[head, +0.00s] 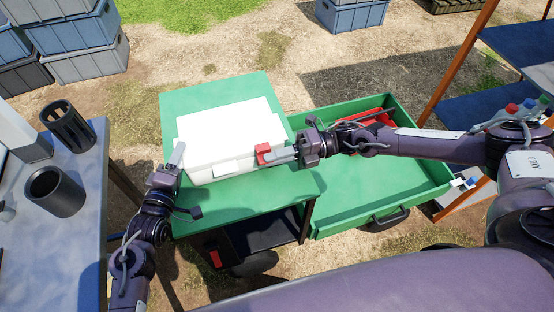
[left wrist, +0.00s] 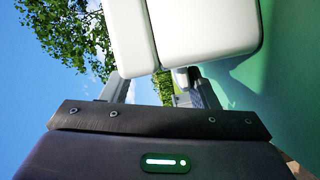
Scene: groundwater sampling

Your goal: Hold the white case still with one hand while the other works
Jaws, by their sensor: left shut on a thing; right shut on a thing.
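The white case (head: 230,130) lies closed on the green cart top (head: 215,92). My left gripper (head: 178,156) is shut on the case at its near left corner. In the left wrist view the white case (left wrist: 200,30) reaches in between the gripper's two fingers (left wrist: 160,92). My right gripper (head: 282,153) is at the right end of the case's front side, shut on a small red part (head: 263,152) there, which looks like a latch. The fingers hide some of this red part. The inside of the case is not visible.
A green open drawer or tray (head: 385,205) adjoins the cart on the right, with red items (head: 370,118) at its back. A grey table (head: 55,235) with two dark cylinders (head: 67,127) is at left. Grey crates (head: 85,58) are stacked behind. A blue-shelved rack (head: 480,112) stands at right.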

